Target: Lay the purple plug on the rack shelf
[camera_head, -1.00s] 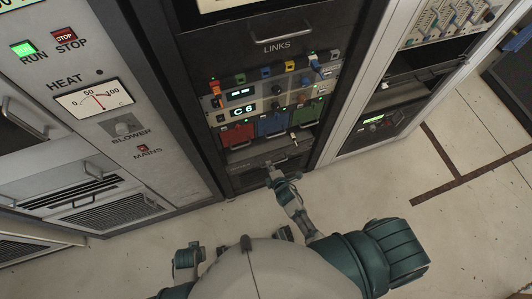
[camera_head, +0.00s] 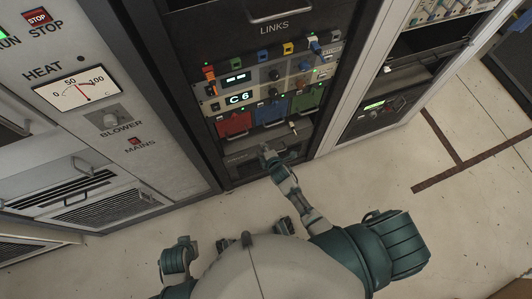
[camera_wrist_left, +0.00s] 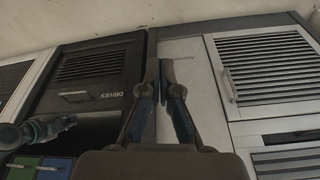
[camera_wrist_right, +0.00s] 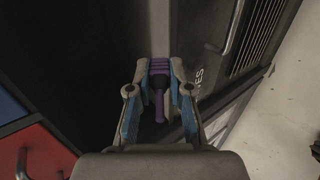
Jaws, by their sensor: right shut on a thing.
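A purple plug (camera_wrist_right: 158,82) with a dark middle is between the fingers of my right gripper (camera_wrist_right: 159,70) in the right wrist view, and they are shut on it. In the head view the right gripper (camera_head: 267,153) is at the front of the LINKS rack, near the grey rack shelf (camera_head: 272,139) below the red, blue and green modules. I cannot tell whether the plug touches the shelf; the plug is too small to make out there. My left gripper (camera_wrist_left: 164,68) shows in the left wrist view, empty, with its fingertips close together.
Above the shelf are red (camera_head: 234,124), blue (camera_head: 271,109) and green (camera_head: 307,97) modules. A small pale item (camera_head: 294,127) shows near the shelf. A HEAT cabinet (camera_head: 105,75) stands left, another rack (camera_head: 375,110) right.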

